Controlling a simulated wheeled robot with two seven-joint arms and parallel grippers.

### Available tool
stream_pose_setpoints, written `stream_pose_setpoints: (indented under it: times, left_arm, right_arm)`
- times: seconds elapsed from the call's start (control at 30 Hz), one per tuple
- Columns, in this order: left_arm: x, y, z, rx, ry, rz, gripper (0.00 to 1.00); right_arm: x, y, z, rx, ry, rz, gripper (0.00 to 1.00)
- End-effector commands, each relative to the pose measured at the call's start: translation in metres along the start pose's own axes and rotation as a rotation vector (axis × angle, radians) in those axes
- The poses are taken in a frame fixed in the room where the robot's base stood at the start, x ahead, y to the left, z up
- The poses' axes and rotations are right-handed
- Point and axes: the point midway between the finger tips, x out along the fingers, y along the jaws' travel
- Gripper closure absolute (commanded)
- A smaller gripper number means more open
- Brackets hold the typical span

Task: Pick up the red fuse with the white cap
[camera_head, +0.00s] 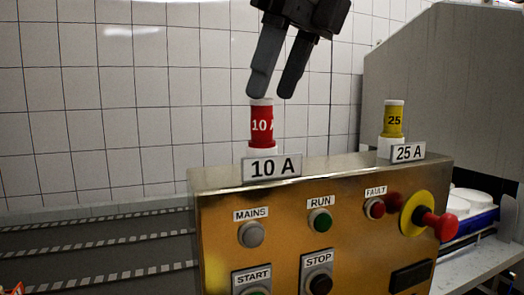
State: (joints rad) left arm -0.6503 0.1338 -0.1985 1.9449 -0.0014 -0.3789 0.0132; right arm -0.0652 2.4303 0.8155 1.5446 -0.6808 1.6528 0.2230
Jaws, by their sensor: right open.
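The red fuse (261,125), marked 10 and with a white cap on top, stands upright in a white holder (262,153) on top of the control box, behind the 10 A label. My right gripper (275,95) comes down from the top of the view. Its two dark fingers are apart with nothing between them. The left fingertip is just above or in front of the fuse's cap; the right fingertip is to the right of the fuse. I cannot tell whether a finger touches the cap. My left gripper is not in view.
A yellow fuse (393,121) marked 25 stands in a white holder at the right of the metal control box (225,210). A red emergency knob (441,226) sticks out from the box front. A grey housing (460,90) stands behind at the right. A tiled wall (130,100) is behind.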

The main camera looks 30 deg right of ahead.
Motion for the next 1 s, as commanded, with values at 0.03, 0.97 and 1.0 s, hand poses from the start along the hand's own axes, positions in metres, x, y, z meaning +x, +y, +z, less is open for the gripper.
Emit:
stream_pose_setpoints:
  times: [0.03, 0.97, 1.0]
  left_arm:
    - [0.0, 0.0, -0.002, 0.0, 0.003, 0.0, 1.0]
    - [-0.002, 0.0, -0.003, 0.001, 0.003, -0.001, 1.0]
    - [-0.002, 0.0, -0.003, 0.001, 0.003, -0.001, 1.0]
  right_arm:
    - [0.005, -0.001, 0.0, 0.0, 0.004, 0.001, 0.51]
    - [0.05, -0.003, 0.002, 0.001, 0.0, -0.001, 0.98]
    - [0.05, -0.003, 0.002, 0.001, 0.0, -0.001, 0.98]
